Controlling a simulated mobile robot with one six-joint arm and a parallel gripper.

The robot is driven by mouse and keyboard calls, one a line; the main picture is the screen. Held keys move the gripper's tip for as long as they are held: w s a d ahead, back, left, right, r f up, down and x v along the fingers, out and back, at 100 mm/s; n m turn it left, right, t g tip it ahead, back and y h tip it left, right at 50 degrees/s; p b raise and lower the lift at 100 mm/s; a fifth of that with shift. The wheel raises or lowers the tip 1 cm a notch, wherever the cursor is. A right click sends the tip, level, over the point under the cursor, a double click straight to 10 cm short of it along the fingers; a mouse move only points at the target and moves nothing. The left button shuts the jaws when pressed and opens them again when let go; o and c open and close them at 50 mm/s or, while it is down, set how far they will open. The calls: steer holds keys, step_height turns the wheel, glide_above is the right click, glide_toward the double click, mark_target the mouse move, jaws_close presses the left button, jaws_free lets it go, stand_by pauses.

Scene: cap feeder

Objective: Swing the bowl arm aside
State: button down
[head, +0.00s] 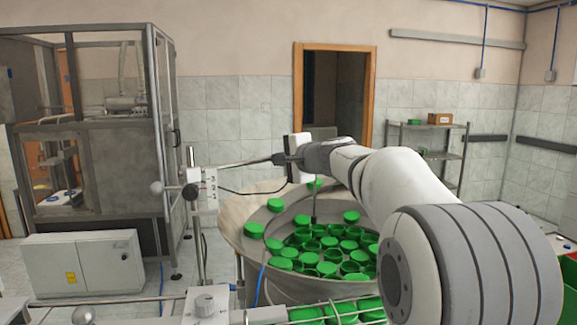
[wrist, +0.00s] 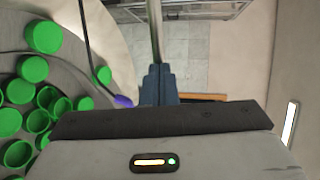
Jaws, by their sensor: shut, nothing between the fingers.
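The bowl arm (head: 235,166) is a thin metal rod running right from a post (head: 197,235) with a numbered plate, out over the bowl rim. Its far part is hidden by my gripper. A thin stem (head: 315,208) hangs down over the caps. My gripper (head: 279,159) is shut at the rod's visible right end, above the bowl (head: 240,232). In the wrist view, the rod (wrist: 156,30) runs up from the dark, closed fingertips (wrist: 158,72). I cannot tell whether they touch. A purple-tipped part (wrist: 122,100) shows left of the fingers.
Green caps (head: 349,245) fill the bowl's middle and some lie on its rim. A rail with a knob box (head: 205,303) crosses in front. A framed machine (head: 100,130) and a grey cabinet (head: 82,262) stand left. Floor shows between machine and bowl.

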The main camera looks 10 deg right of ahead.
steer(key=shift+n+g+y, duration=0.3)
steer(key=shift+y, duration=0.2)
steer(key=x, duration=0.4)
steer(key=shift+w+r, duration=0.3)
steer(key=shift+r, duration=0.1)
